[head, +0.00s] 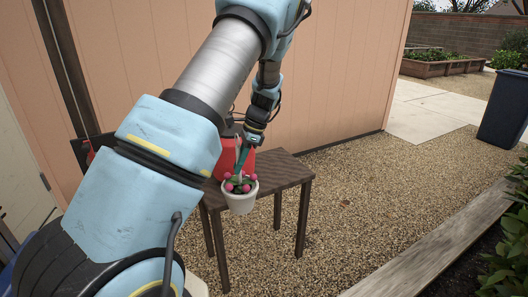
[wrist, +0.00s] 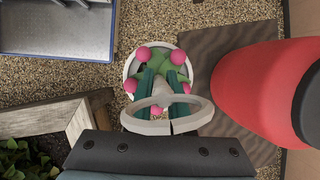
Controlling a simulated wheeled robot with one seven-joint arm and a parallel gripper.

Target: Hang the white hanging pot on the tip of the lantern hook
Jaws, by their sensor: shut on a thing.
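The white hanging pot (head: 240,200) holds a green plant with pink round blooms. In the head view it hangs below my gripper (head: 247,150), in front of the wooden table's edge. In the wrist view the pot (wrist: 129,71) is seen from above, with a pale grey loop (wrist: 196,113) over it. My gripper (wrist: 166,84) is shut on the pot's hanger, its teal fingers pointing down into the middle of the plant. The lantern hook cannot be made out in either view.
A dark wooden table (head: 291,174) bears a red object (head: 229,156), large beside the pot in the wrist view (wrist: 258,90). A pink wall stands behind. Open gravel (head: 350,190) lies to the right, with a timber bed edge (head: 440,240) and dark bin (head: 505,108).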

